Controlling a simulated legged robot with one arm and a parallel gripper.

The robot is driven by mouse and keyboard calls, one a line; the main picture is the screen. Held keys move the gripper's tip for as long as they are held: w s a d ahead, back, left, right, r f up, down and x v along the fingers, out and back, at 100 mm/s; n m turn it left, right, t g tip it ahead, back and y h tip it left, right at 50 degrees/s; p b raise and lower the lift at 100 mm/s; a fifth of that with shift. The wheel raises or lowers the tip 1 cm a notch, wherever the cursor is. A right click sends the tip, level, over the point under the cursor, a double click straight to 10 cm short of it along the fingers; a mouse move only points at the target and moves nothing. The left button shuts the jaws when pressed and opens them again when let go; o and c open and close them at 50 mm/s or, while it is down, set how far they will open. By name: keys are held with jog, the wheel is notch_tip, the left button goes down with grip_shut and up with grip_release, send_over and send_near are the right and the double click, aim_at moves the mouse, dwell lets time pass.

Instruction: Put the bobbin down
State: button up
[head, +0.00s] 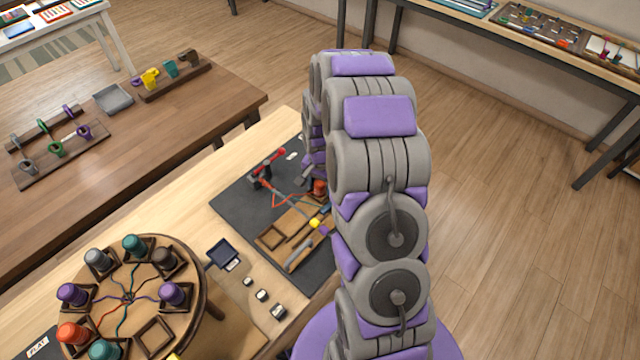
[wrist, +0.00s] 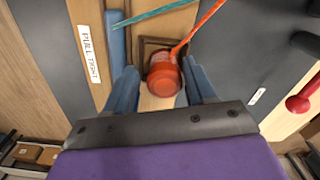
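An orange-red bobbin (wrist: 164,82) with an orange cord running from its top is between my gripper's fingers (wrist: 162,76) in the wrist view. It is at a small brown square holder (wrist: 150,44); whether it rests fully in it I cannot tell. The blue-grey fingers stand on either side of the bobbin, with a gap showing on the left, so my gripper looks open. In the head view the bobbin (head: 319,187) shows small beside my arm, which hides most of the gripper.
A dark mat (head: 235,195) carries a wooden tray (head: 270,238) and a red-and-black tool (head: 266,166). A round braiding stand (head: 190,330) with several bobbins is at lower left. A blue bar (wrist: 117,40) and a "PULL TIGHT" label (wrist: 88,52) lie left of the bobbin.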

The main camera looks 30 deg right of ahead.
aim_at(322, 183)
jog(key=shift+o, duration=0.4)
jog(key=shift+d, duration=0.5)
jog(key=shift+a+r, duration=0.25)
jog(key=shift+a, duration=0.2)
notch_tip(322, 183, up, 12)
jog(key=p, duration=0.3)
jog(key=s+a+r+n, duration=0.3)
jog(key=s+a+r, duration=0.3)
jog(key=r, duration=0.1)
jog(key=s+a+r+n, duration=0.2)
jog(key=s, duration=0.6)
jog(key=s+a+r+n+g, duration=0.1)
jog(key=s+a+r+n, duration=0.2)
jog(key=s, duration=0.6)
jog(key=s+a+r+n, duration=0.2)
jog(key=s+a, duration=0.1)
jog(key=s, duration=0.6)
jog(key=shift+s+a+r+n+g, duration=0.2)
jog(key=shift+r+n+g, duration=0.1)
jog(key=shift+r+g, duration=0.1)
jog(key=shift+d, duration=0.15)
